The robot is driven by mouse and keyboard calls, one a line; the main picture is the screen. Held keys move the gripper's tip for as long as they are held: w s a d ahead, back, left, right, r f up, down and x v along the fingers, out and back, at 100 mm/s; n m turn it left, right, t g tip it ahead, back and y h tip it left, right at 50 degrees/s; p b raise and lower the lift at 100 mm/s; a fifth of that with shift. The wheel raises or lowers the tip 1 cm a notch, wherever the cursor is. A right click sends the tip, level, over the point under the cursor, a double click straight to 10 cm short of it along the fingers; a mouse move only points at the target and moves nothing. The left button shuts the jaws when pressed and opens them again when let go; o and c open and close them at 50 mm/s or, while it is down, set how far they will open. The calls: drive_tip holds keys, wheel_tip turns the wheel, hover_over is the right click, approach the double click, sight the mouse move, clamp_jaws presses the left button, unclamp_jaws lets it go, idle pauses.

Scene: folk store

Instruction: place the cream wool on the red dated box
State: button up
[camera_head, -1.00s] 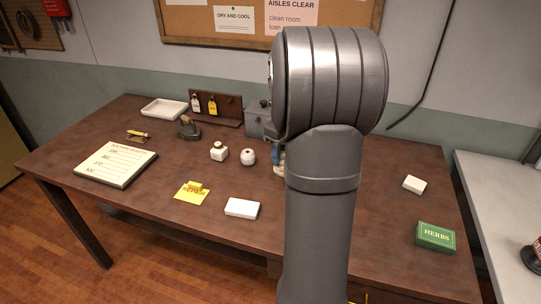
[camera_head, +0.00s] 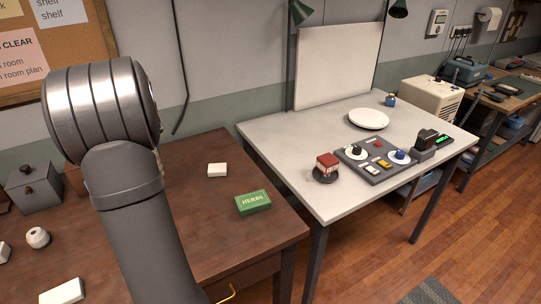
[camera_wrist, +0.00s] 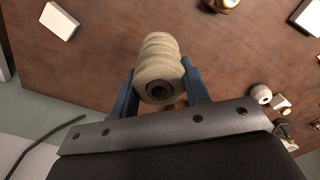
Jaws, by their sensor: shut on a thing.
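The cream wool (camera_wrist: 158,62) is a ribbed spool in the wrist view. My gripper (camera_wrist: 160,88) is shut on it, with a blue finger on each side. It is held above the brown table, its round end with a dark hole facing the camera. In the head view my arm's grey links fill the left, and the gripper and wool are not visible.
The brown table (camera_head: 185,232) holds a green HERBS box (camera_head: 253,203) and a small white box (camera_head: 217,170). The pale table (camera_head: 290,150) also bears a grey panel with knobs (camera_head: 372,172) and a white plate (camera_head: 368,118). A gap separates the tables toward the front.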

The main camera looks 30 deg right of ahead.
drive_tip(key=s+d+r+m, duration=0.2)
drive_tip(key=d+m, duration=0.2)
drive_tip(key=d, duration=1.3)
drive_tip(key=s+d+r+m, duration=0.15)
drive_tip(key=d+m, duration=0.25)
drive_tip(key=d, duration=1.2)
drive_tip(key=s+d+r+m, duration=0.2)
drive_tip(key=s+d+m, duration=0.4)
drive_tip(key=s+d, duration=1.6)
drive_tip(key=shift+w+d+f, duration=0.15)
drive_tip(key=shift+w+f, duration=1.7)
drive_tip(key=shift+w, duration=0.25)
drive_tip(key=shift+w+d+f, duration=0.2)
drive_tip(key=shift+w+f, duration=1.6)
drive_tip(key=shift+w, duration=0.35)
drive_tip(key=shift+w+d+f, duration=0.15)
drive_tip(key=shift+w+f, duration=1.7)
drive_tip(key=shift+w, duration=0.25)
